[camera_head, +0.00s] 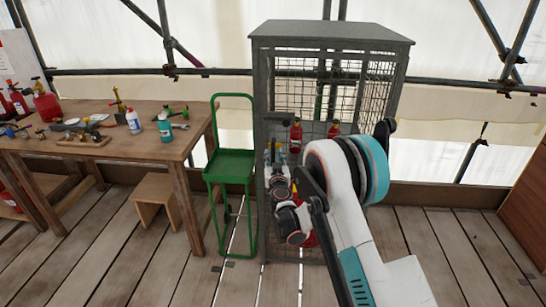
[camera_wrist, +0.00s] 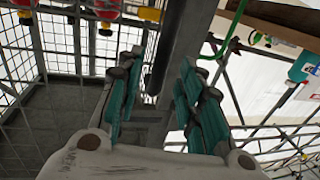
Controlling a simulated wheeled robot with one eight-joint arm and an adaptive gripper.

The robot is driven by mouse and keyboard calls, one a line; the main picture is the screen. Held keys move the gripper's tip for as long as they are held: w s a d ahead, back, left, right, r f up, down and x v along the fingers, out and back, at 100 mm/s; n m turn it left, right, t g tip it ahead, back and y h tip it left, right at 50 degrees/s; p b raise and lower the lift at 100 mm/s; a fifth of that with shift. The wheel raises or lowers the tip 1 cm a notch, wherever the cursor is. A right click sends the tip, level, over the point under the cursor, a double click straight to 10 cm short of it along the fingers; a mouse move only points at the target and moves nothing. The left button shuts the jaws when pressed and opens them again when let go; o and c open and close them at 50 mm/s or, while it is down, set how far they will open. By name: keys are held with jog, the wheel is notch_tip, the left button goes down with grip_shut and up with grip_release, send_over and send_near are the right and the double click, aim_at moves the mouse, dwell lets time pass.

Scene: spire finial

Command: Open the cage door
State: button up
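The grey wire-mesh cage (camera_head: 330,38) stands in the middle of the head view with a solid flat top. My gripper (camera_head: 278,180) is at the cage's front left side. In the wrist view my gripper (camera_wrist: 160,98) has its teal-padded fingers apart. A dark upright bar (camera_wrist: 164,60), perhaps the door handle, shows between them beside a grey post (camera_wrist: 190,35). I cannot tell whether the fingers touch it.
Red cylinders (camera_head: 296,136) stand inside the cage. A green hand trolley (camera_head: 232,165) stands close to the cage's left side. A wooden workbench (camera_head: 110,150) with tools and bottles and a small stool (camera_head: 155,190) are further left. Plank floor is clear at right.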

aim_at(273, 154)
jog(key=shift+w+a+b, duration=0.15)
jog(key=shift+w+b, duration=0.05)
jog(key=shift+w, duration=0.75)
jog(key=shift+w+a+b, duration=0.15)
jog(key=shift+w+b, duration=0.05)
jog(key=shift+w, duration=0.75)
jog(key=shift+c, duration=0.5)
grip_shut()
